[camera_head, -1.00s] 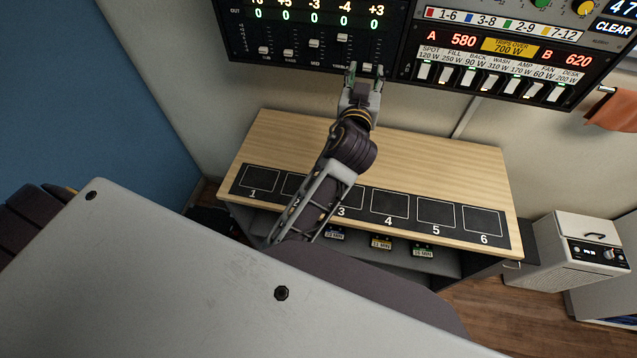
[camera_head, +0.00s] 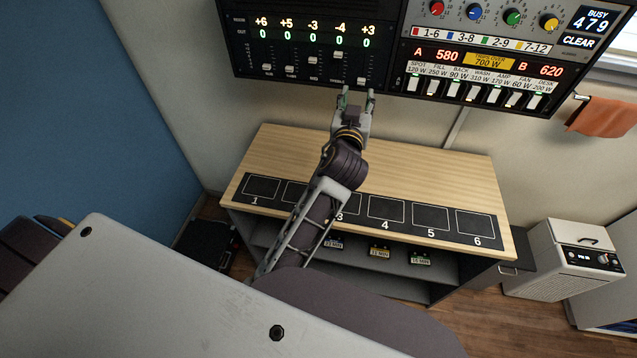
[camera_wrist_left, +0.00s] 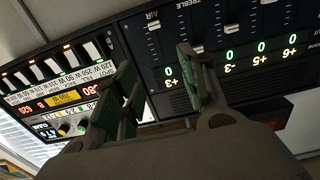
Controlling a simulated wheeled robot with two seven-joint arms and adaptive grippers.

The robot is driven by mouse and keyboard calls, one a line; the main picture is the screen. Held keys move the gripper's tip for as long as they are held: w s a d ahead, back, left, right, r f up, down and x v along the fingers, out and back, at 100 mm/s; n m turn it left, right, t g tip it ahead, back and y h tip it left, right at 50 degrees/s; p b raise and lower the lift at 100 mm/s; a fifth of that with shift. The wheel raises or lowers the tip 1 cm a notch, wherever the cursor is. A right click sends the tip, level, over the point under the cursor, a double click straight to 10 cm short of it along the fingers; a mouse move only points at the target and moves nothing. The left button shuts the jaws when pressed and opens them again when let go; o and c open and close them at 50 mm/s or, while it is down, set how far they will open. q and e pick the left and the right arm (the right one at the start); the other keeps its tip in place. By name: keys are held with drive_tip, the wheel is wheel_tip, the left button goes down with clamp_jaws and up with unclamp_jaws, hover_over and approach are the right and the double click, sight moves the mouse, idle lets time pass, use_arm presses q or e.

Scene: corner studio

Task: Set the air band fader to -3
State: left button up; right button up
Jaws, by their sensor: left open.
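The equalizer panel (camera_head: 310,45) hangs on the wall, with a row of faders. The air fader (camera_head: 362,81) is the rightmost one, low in its slot. Above it the column reads +3 with a green 0 beneath. In the left wrist view the panel appears upside down, with the air fader (camera_wrist_left: 153,27) near the AIR label. My left gripper (camera_head: 357,95) is open and empty just below the air fader in the head view, apparently apart from it. In the left wrist view its fingers (camera_wrist_left: 158,72) are spread in front of the panel. My right gripper is not in view.
A power panel (camera_head: 490,65) with switches adjoins on the right. A wooden bench (camera_head: 430,150) with a numbered mat (camera_head: 410,208) stands below; its top is clear. An orange cloth (camera_head: 603,118) hangs at right. A white appliance (camera_head: 565,260) stands on the floor.

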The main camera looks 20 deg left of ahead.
use_arm(q)
drive_tip(key=s+a+f+g, duration=0.2)
drive_tip(key=s+f, duration=0.1)
drive_tip(key=f, duration=0.5)
drive_tip(key=s+a+f+m+g+h, duration=0.1)
drive_tip(key=s+a+f+g, duration=0.1)
drive_tip(key=f, duration=0.5)
drive_tip(key=s+a+f+g, duration=0.2)
drive_tip(key=s+f+g, duration=0.1)
drive_tip(key=f, duration=0.5)
drive_tip(key=shift+s+f+m+g, duration=0.3)
drive_tip(key=shift+s+f+g, duration=0.1)
drive_tip(key=shift+s, duration=0.1)
drive_tip(key=shift+a, duration=0.1)
